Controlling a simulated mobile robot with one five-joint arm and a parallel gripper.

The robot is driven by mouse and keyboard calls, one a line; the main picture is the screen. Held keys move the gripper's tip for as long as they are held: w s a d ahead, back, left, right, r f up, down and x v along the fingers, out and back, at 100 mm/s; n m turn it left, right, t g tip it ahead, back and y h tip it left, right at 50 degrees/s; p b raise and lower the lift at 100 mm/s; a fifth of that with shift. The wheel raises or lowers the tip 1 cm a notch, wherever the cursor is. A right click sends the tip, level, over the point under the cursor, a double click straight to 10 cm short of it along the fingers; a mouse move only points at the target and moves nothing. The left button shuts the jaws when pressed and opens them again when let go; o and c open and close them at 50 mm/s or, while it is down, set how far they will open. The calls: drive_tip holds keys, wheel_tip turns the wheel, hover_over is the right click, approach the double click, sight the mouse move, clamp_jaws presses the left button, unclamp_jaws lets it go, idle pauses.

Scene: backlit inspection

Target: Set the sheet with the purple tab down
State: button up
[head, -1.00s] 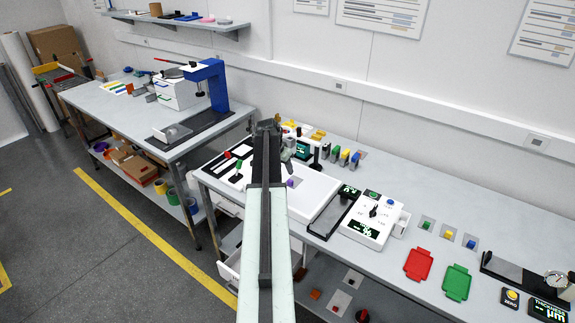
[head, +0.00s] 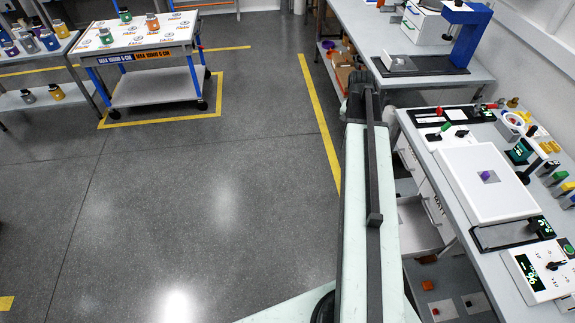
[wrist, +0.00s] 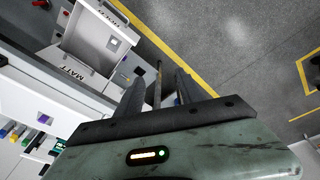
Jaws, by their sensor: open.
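A white sheet (head: 482,207) with a purple tab (head: 488,176) lies flat on the bench (head: 505,285) at the right of the head view. What lies directly under the sheet is hidden. The purple tab also shows at the left of the wrist view (wrist: 43,117). My gripper (wrist: 160,90) is open, with nothing between its fingers. In the head view, my gripper (head: 358,98) is left of the bench and apart from the sheet, at the far end of my arm.
An open drawer (head: 418,222) juts from the bench front; it also shows in the wrist view (wrist: 97,45). A second bench (head: 415,85) stands behind. A cart (head: 150,88) with coloured jars stands far left. Floor between is clear.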

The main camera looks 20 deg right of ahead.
drive_tip(key=s+a+n+y, duration=0.1)
drive_tip(key=a+n, duration=0.8)
drive_tip(key=a, duration=2.6)
drive_tip(key=shift+s+a+f+n+g+y, duration=0.2)
drive_tip(key=shift+s+a+n+g+y, duration=0.15)
drive_tip(key=shift+s, duration=0.25)
